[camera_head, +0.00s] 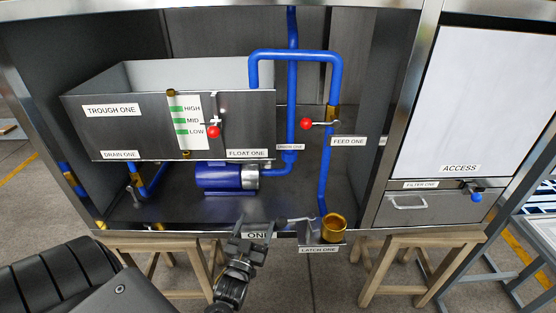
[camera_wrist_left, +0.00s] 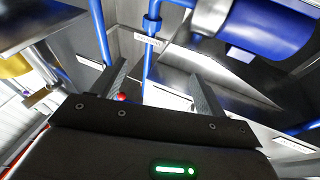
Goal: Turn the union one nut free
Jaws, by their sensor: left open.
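The union one nut (camera_head: 290,156) is a blue collar low on the middle vertical blue pipe, just under the "UNION ONE" label (camera_head: 290,147). In the left wrist view the blue nut (camera_wrist_left: 152,24) sits at the top, above its white label (camera_wrist_left: 148,38). My left gripper (camera_head: 257,222) is at the cabinet's front edge, below the nut and apart from it. Its fingers (camera_wrist_left: 160,80) are spread with nothing between them in the left wrist view. My right gripper is in neither view.
A blue pump (camera_head: 226,177) lies left of the nut, under the trough (camera_head: 180,135). The feed pipe (camera_head: 325,175) stands to the right. A brass cup (camera_head: 334,226) sits at the front edge by the latch label (camera_head: 318,249). The cabinet floor between is mostly clear.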

